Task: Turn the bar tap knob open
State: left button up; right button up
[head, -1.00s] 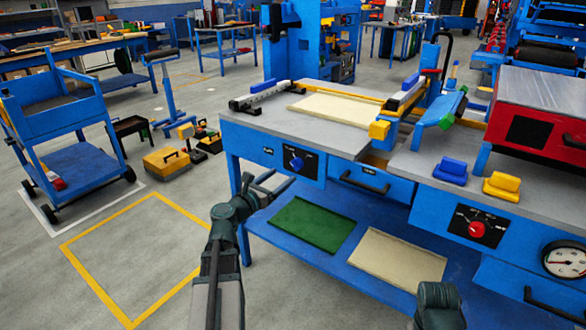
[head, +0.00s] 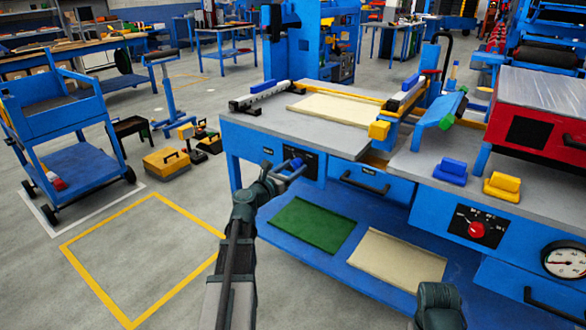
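The blue bar knob (head: 296,163) sits on a black dial plate (head: 306,158) on the front of the left blue workbench. My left gripper (head: 287,172) is at the knob, in front of it and covering part of it and the plate. Its two fingers look spread apart, with the knob near or between their tips. I cannot tell whether they touch it. Part of my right arm (head: 440,305) shows at the bottom; its gripper is out of view.
A red knob (head: 476,229) and a round gauge (head: 566,260) are on the right bench front. A drawer handle (head: 364,183) sticks out right of the blue knob. Green (head: 308,225) and cream sheets (head: 392,263) lie on the lower shelf.

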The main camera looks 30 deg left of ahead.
pick_arm(q)
grip_shut()
jog(key=shift+m, duration=0.4)
jog(key=m, duration=0.3)
jog(key=shift+m, duration=0.4)
jog(key=m, duration=0.4)
jog(key=shift+m, duration=0.3)
jog(key=m, duration=0.8)
jog(key=shift+m, duration=0.6)
